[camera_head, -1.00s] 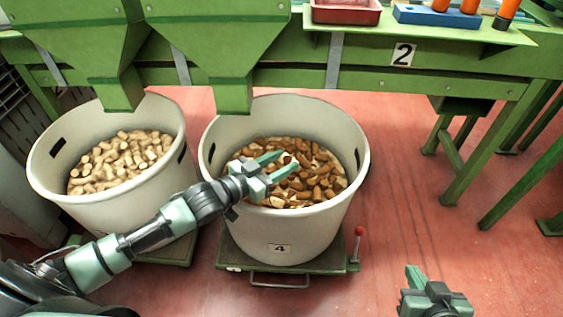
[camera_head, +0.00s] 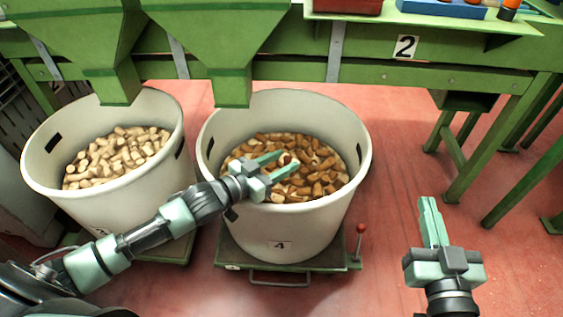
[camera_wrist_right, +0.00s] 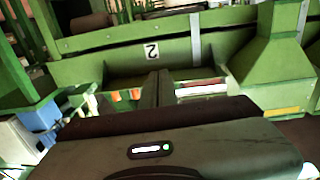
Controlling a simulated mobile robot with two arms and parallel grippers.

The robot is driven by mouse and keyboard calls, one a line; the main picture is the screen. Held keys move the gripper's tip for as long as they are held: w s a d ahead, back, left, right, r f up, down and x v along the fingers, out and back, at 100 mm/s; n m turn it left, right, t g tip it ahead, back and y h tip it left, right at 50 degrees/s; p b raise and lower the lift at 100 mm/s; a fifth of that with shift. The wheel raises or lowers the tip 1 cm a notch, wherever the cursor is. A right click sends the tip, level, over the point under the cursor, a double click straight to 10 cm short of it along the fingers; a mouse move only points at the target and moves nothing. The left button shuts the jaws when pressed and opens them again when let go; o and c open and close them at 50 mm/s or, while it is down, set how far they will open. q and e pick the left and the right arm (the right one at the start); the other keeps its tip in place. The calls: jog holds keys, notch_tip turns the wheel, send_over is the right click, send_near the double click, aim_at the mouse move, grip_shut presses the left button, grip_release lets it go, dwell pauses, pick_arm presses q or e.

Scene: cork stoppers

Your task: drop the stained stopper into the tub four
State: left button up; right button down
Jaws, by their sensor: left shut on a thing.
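Tub four (camera_head: 282,225) is a large pale tub with a "4" label, filled with brown and pale stoppers (camera_head: 318,183). My left gripper (camera_head: 285,164) is above the tub's opening, over the stoppers. It is shut on a small dark reddish-brown stopper (camera_head: 286,158), the stained stopper, between its fingertips; the fingers hide part of it. My right gripper (camera_head: 432,205) is to the right of the tub over the red floor, its fingers together and nothing seen between them. Its fingers also show in the right wrist view (camera_wrist_right: 156,88).
A second pale tub (camera_head: 110,200) with light stoppers stands at the left. Green hopper chutes (camera_head: 232,85) hang behind both tubs. A green bench marked "2" (camera_head: 405,46) spans the back. A lever with a red knob (camera_head: 360,228) stands beside tub four.

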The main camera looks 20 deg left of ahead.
jog(key=shift+r, duration=0.3)
pick_arm(q)
jog(key=o, duration=1.4)
jog(key=shift+s+a, duration=0.1)
jog(key=shift+s, duration=0.05)
jog(key=shift+p+v, duration=1.15)
jog(key=shift+v, duration=2.55)
pick_arm(e)
jog(key=s+d+f+g+h, duration=0.1)
jog(key=f+g, duration=0.2)
jog(key=f, duration=0.2)
jog(key=s+d+f+g, duration=0.1)
jog(key=s+f+g, duration=0.1)
jog(key=f, duration=0.3)
jog(key=shift+s+d+f+g+h, duration=0.15)
jog(key=shift+s+g+h, duration=0.1)
jog(key=shift+g+h, duration=0.2)
pick_arm(q)
jog(key=shift+f, duration=0.1)
